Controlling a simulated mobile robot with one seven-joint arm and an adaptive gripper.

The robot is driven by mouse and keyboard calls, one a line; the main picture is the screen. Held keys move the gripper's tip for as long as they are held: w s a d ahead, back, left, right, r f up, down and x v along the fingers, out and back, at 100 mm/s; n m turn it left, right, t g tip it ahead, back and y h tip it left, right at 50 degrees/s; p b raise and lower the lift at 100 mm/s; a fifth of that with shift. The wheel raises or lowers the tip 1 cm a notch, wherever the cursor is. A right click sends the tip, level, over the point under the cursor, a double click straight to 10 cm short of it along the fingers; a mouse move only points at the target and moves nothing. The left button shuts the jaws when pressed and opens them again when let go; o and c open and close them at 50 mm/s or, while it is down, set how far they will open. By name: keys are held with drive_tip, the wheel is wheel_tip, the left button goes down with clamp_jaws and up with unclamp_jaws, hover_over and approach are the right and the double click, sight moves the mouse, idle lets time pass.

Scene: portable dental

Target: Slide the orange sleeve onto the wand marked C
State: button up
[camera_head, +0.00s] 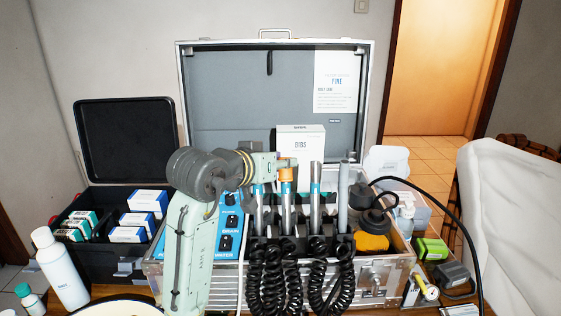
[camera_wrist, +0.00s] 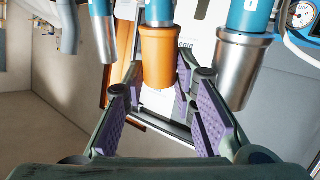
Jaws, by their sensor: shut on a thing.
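The orange sleeve (camera_head: 286,174) sits around the upper end of the second wand from the left (camera_head: 287,207) in the head view. In the wrist view the sleeve (camera_wrist: 158,58) hangs around that wand's end, below its blue band (camera_wrist: 158,12). My gripper (camera_head: 283,168) is shut on the sleeve from the left; its purple-padded fingers (camera_wrist: 158,80) flank it in the wrist view. Bare metal wands stand on either side, one (camera_wrist: 243,70) large at the right of the wrist view. I cannot read the letter on the sleeved wand.
The wands stand in a black holder (camera_head: 300,247) with coiled cords (camera_head: 270,280), at the open metal case (camera_head: 376,277). Another wand (camera_head: 315,200) and a grey one (camera_head: 343,195) stand close on the right.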

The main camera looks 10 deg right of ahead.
drive_tip(key=o, duration=0.8)
drive_tip(key=shift+c, duration=0.2)
drive_tip(key=v, duration=1.2)
drive_tip(key=shift+s, duration=0.1)
